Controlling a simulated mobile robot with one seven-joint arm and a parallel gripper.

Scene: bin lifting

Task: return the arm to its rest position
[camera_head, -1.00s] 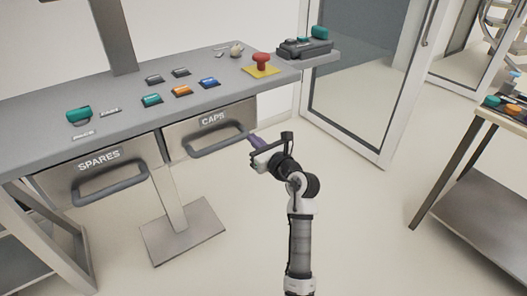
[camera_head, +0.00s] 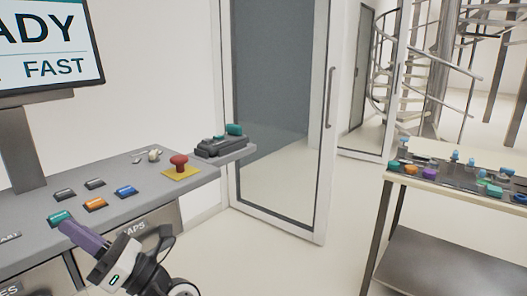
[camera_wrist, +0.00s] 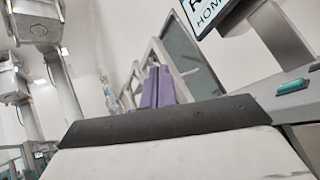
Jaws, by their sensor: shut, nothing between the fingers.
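My gripper (camera_head: 68,227) shows at the lower left of the head view, with its purple fingers together and nothing between them. The fingers point up and left, in front of the grey desk (camera_head: 150,186) and just below a teal button (camera_head: 60,217) in the picture. I cannot tell how far they are from the desk. In the wrist view my gripper (camera_wrist: 157,80) shows as two upright purple fingers side by side. My wrist hides part of the CAPS drawer (camera_head: 160,222). Most of my arm is out of the head view.
A red mushroom button (camera_head: 179,163) on a yellow plate and a dark device (camera_head: 222,146) stand at the desk's right end. A screen (camera_head: 45,45) rises at the left. A table (camera_head: 428,181) with several small parts stands right. Floor between desk and table is clear.

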